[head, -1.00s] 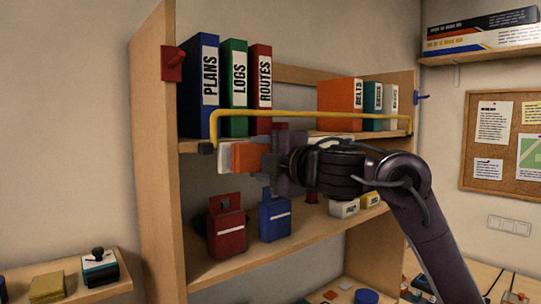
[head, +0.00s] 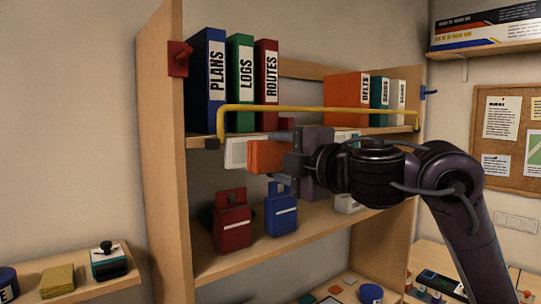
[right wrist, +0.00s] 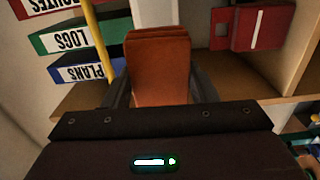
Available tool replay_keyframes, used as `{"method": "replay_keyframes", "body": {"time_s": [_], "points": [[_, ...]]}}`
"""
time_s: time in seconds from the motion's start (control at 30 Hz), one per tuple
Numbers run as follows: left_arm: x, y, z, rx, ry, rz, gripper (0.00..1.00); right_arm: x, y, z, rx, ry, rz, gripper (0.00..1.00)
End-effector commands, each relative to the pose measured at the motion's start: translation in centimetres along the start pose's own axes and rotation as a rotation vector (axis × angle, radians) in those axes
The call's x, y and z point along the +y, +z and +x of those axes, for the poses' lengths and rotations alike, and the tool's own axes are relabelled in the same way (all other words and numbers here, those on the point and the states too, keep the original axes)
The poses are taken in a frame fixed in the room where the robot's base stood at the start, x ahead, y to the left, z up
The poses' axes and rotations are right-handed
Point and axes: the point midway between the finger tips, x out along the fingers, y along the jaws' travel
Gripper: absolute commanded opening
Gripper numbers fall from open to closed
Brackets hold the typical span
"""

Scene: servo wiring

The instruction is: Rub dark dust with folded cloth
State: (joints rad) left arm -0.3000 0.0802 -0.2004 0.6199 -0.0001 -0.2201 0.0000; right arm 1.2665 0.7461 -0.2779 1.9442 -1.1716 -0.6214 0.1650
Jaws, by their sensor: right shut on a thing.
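An orange folded cloth (head: 266,156) is held between the fingers of my right gripper (head: 286,158), in front of the upper shelf's edge. In the right wrist view the layered cloth (right wrist: 158,65) stands between the two dark fingers (right wrist: 158,92), which are shut on it. A white plate (head: 236,152) is just behind and left of the cloth; I cannot tell whether they touch. I cannot make out dark dust for certain; the cloth and gripper hide part of the shelf edge. My left gripper is not in view.
A yellow rail (head: 320,109) runs before the binders (head: 240,85) on the upper shelf, close above my gripper. A red box (head: 232,222) and a blue box (head: 281,212) stand on the shelf below. A low side shelf (head: 85,290) is at left.

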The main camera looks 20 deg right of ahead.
Motion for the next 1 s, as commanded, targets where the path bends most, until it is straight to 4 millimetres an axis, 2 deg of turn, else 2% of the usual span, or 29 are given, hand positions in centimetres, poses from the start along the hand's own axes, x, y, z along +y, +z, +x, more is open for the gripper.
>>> {"method": "replay_keyframes", "body": {"time_s": [0.13, 0.47, 0.8, 1.0], "points": [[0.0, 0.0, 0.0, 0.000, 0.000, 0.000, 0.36, 0.0, 0.0, -0.8, -0.001, -0.001, -0.001, 0.34], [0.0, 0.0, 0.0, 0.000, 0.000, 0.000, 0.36, 0.0, 0.0, -1.0, -0.001, 0.000, 0.000, 0.34], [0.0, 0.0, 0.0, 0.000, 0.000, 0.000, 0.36, 0.0, 0.1, -3.6, -0.002, 0.000, -0.001, 0.34], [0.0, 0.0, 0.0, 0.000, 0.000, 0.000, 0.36, 0.0, 0.0, -3.8, -0.001, -0.001, 0.000, 0.34]]}}
